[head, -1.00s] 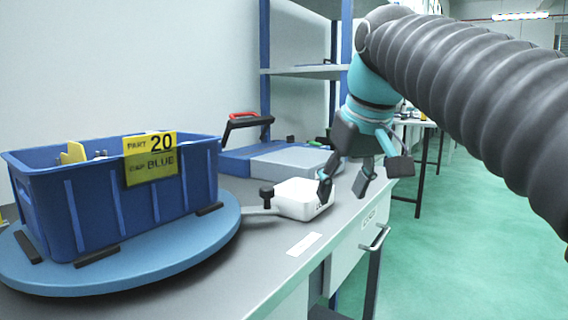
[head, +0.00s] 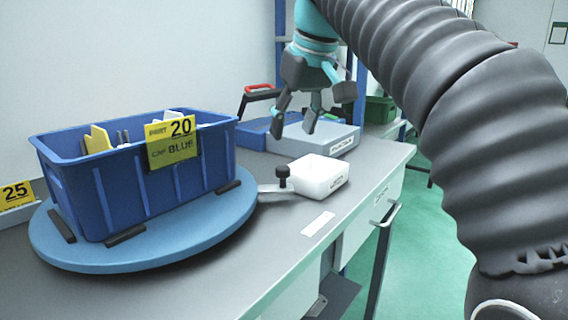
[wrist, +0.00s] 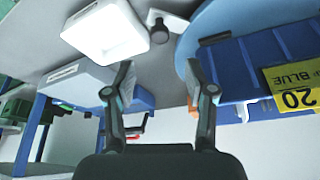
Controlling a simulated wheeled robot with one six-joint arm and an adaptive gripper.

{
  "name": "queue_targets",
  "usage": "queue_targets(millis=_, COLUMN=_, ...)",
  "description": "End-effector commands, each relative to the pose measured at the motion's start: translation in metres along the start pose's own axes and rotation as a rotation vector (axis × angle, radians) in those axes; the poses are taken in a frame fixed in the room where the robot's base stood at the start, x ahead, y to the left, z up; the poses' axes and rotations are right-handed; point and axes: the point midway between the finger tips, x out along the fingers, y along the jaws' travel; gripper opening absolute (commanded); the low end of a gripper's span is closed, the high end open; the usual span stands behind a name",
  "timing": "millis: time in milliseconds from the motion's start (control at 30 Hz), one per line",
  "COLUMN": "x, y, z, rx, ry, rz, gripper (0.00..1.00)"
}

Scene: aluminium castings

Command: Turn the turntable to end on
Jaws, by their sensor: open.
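The round blue turntable (head: 190,234) lies on the grey bench at the left and carries a blue crate (head: 122,203) with a yellow "20 BLUE" label. A grey lever with a black knob (head: 283,172) sticks out from the turntable's right side, close to a white tray. The turntable's edge (wrist: 190,42) and the knob (wrist: 159,33) also show in the wrist view. My gripper (head: 295,127) is open and empty, above the bench behind the knob and apart from it. Its two fingers (wrist: 162,90) are spread in the wrist view.
The white square tray (head: 318,178) sits right beside the knob. A grey-topped box (head: 325,138) and a case with a red handle (head: 258,88) stand behind. A "25" label (head: 15,195) is at the far left.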

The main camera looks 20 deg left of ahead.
Motion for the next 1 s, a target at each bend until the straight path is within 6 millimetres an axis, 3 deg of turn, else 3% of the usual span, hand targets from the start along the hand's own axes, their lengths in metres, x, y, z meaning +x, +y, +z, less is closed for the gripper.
queue_targets(millis=300, x=0.058, y=0.0, z=0.002, rx=0.0, ry=-0.002, rz=0.0, gripper=0.55)
queue_targets(millis=500, x=0.084, y=0.0, z=0.001, rx=0.0, ry=-0.001, rz=0.0, gripper=0.55)
queue_targets(millis=967, x=0.096, y=0.0, z=0.001, rx=0.0, ry=0.0, rz=0.0, gripper=0.55)
queue_targets(millis=1000, x=0.096, y=0.0, z=0.001, rx=0.0, ry=0.0, rz=0.0, gripper=0.5)
